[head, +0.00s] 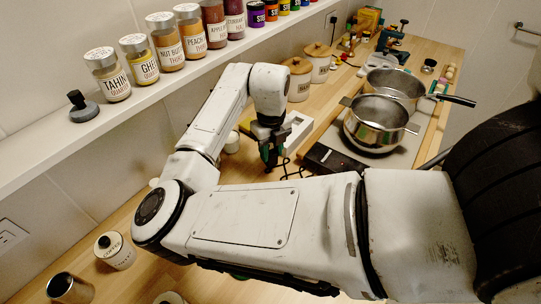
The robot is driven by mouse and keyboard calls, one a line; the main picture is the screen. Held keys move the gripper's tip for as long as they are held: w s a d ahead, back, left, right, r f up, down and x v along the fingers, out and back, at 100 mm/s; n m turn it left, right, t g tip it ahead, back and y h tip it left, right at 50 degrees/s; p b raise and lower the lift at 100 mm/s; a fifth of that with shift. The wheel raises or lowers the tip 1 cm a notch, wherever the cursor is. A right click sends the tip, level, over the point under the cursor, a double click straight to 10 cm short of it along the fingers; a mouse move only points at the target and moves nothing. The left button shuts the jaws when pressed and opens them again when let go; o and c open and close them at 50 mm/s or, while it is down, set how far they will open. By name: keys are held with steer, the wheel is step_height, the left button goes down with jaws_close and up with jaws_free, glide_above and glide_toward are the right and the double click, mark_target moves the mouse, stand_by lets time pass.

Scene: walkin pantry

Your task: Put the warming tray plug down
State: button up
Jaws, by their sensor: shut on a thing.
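My gripper (271,160) points down over the counter, left of the warming tray. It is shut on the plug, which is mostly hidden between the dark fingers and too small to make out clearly. A thin black cord (291,172) curls on the counter just right of the fingertips, towards the tray. The warming tray (334,161) has a black front and a light top, with steel pots on it. I cannot tell whether the plug touches the counter.
A steel pot (378,127) stands on the tray, with a long-handled pan (395,88) behind. Lidded canisters (297,80) stand behind my arm. A wall outlet (9,234) is at far left. Jars (107,76) line the shelf. My arm hides much of the counter.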

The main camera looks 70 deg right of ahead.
mark_target(271, 153)
steer(key=shift+w+f+p, duration=0.1)
steer(key=shift+f+p, duration=0.4)
steer(key=shift+f, duration=1.3)
steer(key=o, duration=1)
steer(key=shift+o, duration=0.2)
steer(key=shift+r, duration=0.1)
step_height(271, 153, up, 12)
steer(key=b, duration=0.2)
